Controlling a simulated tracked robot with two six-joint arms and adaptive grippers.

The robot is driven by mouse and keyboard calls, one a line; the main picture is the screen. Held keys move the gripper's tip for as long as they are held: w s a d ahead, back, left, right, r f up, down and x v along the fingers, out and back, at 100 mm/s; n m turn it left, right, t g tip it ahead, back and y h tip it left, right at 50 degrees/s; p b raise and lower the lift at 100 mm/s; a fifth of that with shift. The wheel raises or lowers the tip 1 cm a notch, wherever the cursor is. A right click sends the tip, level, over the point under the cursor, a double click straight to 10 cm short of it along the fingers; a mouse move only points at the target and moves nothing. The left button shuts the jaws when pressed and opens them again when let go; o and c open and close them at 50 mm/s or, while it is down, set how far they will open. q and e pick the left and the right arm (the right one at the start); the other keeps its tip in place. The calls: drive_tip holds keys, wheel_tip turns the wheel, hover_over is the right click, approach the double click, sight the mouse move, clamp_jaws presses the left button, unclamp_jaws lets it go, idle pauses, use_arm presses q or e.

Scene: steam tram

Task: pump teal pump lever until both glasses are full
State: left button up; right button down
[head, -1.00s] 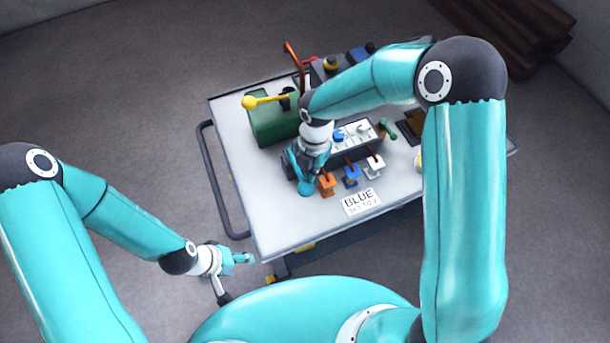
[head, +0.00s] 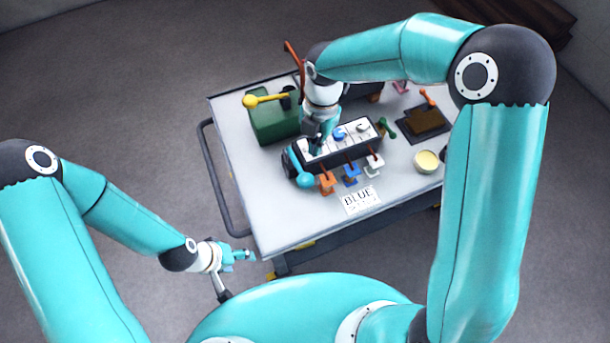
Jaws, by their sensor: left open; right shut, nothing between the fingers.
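A teal lever with a round knob (head: 303,179) stands at the left end of a dark console with a white top (head: 352,136). My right gripper (head: 316,144) is shut and empty, pointing down over the left part of the console top, behind the teal lever and apart from its knob. Whether its tips touch the console I cannot tell. My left gripper (head: 243,256) is open and empty, off the near left edge of the table. I cannot make out the two glasses; my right arm covers part of the table's back.
Orange (head: 326,184), blue (head: 351,174) and white (head: 374,163) levers line the console's front. A "BLUE" card (head: 361,199) lies before them. A green box (head: 265,122) with a yellow lever (head: 265,100) stands left. A cream-topped round container (head: 427,161) stands right. The table's (head: 275,213) near left is clear.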

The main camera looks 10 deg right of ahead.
drive_tip(key=shift+w+d+r, duration=0.1)
drive_tip(key=shift+r, duration=1.65)
wheel_tip(320, 180, up, 5)
drive_tip(key=m+g+b, duration=0.1)
drive_tip(key=m+b, duration=0.3)
drive_tip(key=m, duration=0.3)
hover_over(307, 178)
drive_tip(key=w+d, duration=0.2)
drive_tip(key=shift+w+a+y, duration=0.1)
drive_tip(key=shift+w+y, duration=0.1)
drive_tip(key=shift+y, duration=0.1)
drive_tip(key=shift+f, duration=0.1)
drive_tip(key=f, duration=0.4)
drive_tip(key=s+a+f+b, duration=0.1)
drive_tip(key=f, duration=0.4)
drive_tip(key=s+f, duration=0.1)
drive_tip(key=f, duration=0.3)
drive_tip(key=shift+a+f+b, duration=0.3)
drive_tip(key=shift+f, duration=0.1)
